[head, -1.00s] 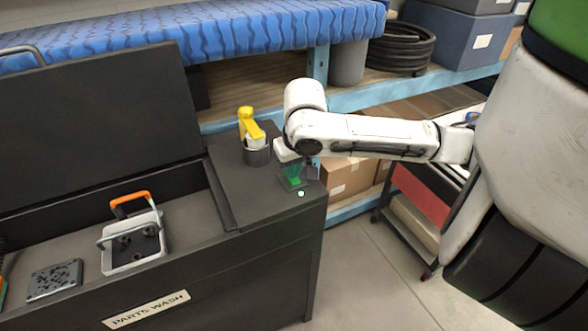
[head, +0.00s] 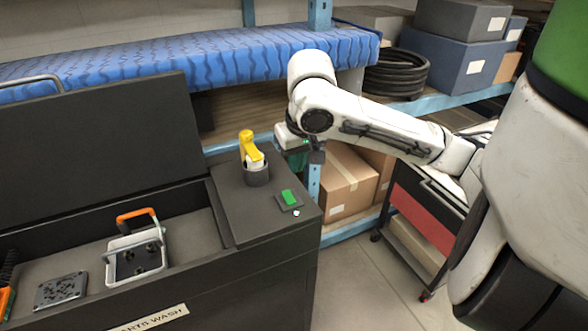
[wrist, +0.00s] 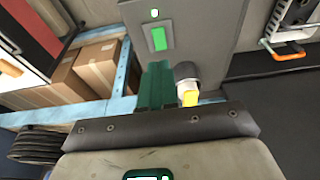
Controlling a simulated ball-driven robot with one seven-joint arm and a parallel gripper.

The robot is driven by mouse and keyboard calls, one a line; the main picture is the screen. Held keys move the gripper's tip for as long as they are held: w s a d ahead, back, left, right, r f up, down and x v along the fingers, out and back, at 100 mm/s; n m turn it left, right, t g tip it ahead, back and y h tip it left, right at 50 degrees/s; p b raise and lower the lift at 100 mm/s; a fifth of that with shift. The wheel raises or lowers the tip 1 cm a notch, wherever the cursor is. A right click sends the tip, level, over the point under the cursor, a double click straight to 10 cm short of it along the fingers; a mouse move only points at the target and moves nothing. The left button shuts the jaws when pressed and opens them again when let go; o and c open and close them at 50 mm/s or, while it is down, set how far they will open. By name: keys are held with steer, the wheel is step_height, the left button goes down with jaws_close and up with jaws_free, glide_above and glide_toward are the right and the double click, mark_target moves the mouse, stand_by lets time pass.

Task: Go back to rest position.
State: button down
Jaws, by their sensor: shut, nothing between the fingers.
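My gripper (head: 298,158) is raised at the right end of the black parts washer (head: 262,222), partly hidden behind my own wrist in the head view. In the wrist view its green fingers (wrist: 156,88) are together with nothing between them. Below it on the washer's side shelf is a small panel with a green button (head: 289,197). The panel also shows in the wrist view (wrist: 158,38). The gripper is apart from the panel. A small white dot (head: 296,213) shows beside the button.
A yellow-topped bottle (head: 251,150) stands in a dark cup left of my gripper. A basket with an orange handle (head: 137,255) sits in the open washer. Behind are a shelf with a blue roll (head: 180,52) and cardboard boxes (head: 345,180). A red cart (head: 425,205) stands at right.

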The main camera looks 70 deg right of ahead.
steer(key=shift+s+r, duration=0.1)
steer(key=shift+r, duration=0.05)
steer(key=shift+a, duration=0.1)
stand_by(0.5)
steer(key=w+a+r+n+t+y, duration=0.2)
steer(key=w+a+n+t+y, duration=0.35)
steer(key=w+a, duration=1.25)
steer(key=s+a+f+g, duration=0.1)
steer(key=s+a+f, duration=0.3)
steer(key=f, duration=0.5)
steer(key=s+a+f+g, duration=0.1)
steer(key=s+a+f, duration=0.1)
steer(key=a+f, duration=0.55)
steer(key=s+d+f+n+g+h, duration=0.1)
steer(key=s+d+f+n+g, duration=0.1)
steer(key=s+f, duration=0.4)
steer(key=s+d+f+n+g+h, duration=0.1)
steer(key=s+d+f+g+h, duration=0.1)
steer(key=s+f, duration=0.4)
steer(key=s, duration=0.5)
steer(key=shift+s+f+n, duration=0.15)
steer(key=shift+f+n, duration=0.2)
